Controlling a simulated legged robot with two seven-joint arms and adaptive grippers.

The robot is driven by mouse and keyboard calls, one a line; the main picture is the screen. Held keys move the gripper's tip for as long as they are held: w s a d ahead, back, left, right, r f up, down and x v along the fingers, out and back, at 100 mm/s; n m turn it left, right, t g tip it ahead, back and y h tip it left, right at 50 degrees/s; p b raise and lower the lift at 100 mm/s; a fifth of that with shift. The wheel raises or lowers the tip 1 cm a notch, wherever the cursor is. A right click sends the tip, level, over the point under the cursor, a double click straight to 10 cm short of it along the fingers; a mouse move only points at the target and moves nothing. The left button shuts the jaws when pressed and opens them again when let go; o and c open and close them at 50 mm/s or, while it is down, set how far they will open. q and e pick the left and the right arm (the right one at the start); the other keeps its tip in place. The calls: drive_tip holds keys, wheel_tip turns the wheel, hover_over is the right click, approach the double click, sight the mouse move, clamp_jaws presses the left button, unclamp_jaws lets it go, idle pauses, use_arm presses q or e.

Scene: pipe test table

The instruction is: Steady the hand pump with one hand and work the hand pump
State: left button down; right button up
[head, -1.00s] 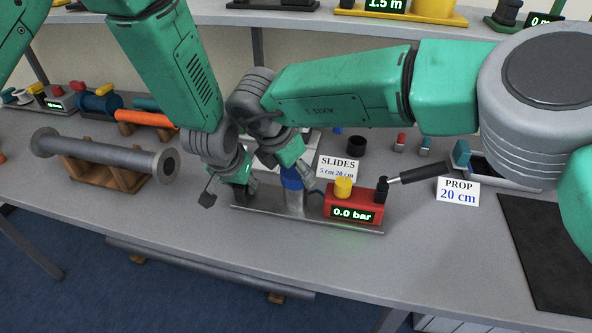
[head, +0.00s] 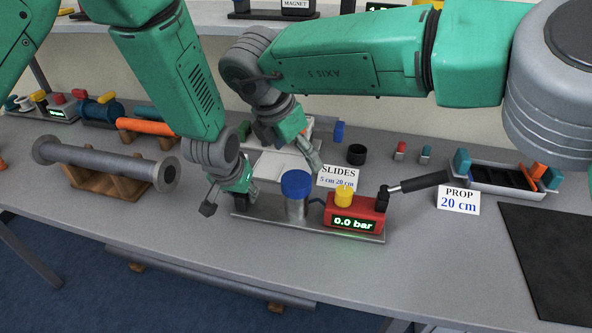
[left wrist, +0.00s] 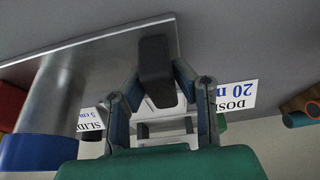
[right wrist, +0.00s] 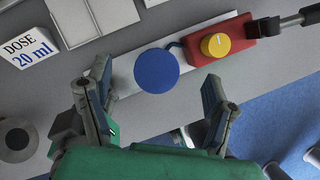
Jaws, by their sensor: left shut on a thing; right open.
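The hand pump stands on a metal base plate (head: 300,230). It has a grey cylinder with a blue cap (head: 296,184), a red box (head: 352,215) reading 0.0 bar, a yellow knob (head: 344,194) and a black-handled lever (head: 425,182) at the right. My left gripper (head: 240,195) is at the plate's left end. In the left wrist view it is shut on a black block (left wrist: 155,70) over the plate. My right gripper (head: 300,150) is open and empty, above and behind the blue cap. The blue cap (right wrist: 157,71) shows beyond its spread fingers in the right wrist view.
A flanged grey pipe (head: 105,162) on a wooden cradle lies to the left. The SLIDES card (head: 338,177) stands close behind the pump, and the PROP card (head: 458,199) stands to the right. A black mat (head: 555,250) lies at the far right. The front table strip is clear.

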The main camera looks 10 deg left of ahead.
drive_tip(key=shift+r, duration=1.4)
drive_tip(key=s+d+f+n+g+y, duration=0.1)
drive_tip(key=s+f+n, duration=0.1)
drive_tip(key=s+n, duration=0.65)
drive_tip(key=s+d+f+n+g+y, duration=0.1)
drive_tip(key=s+f+n+y, duration=0.3)
drive_tip(key=n, duration=0.8)
drive_tip(key=n+t+h, duration=0.2)
drive_tip(key=n, duration=2.3)
approach(296, 179)
drive_tip(key=shift+m, duration=0.25)
drive_tip(key=x, duration=1)
drive_tip(key=shift+w+f, duration=0.1)
drive_tip(key=shift+f, duration=0.15)
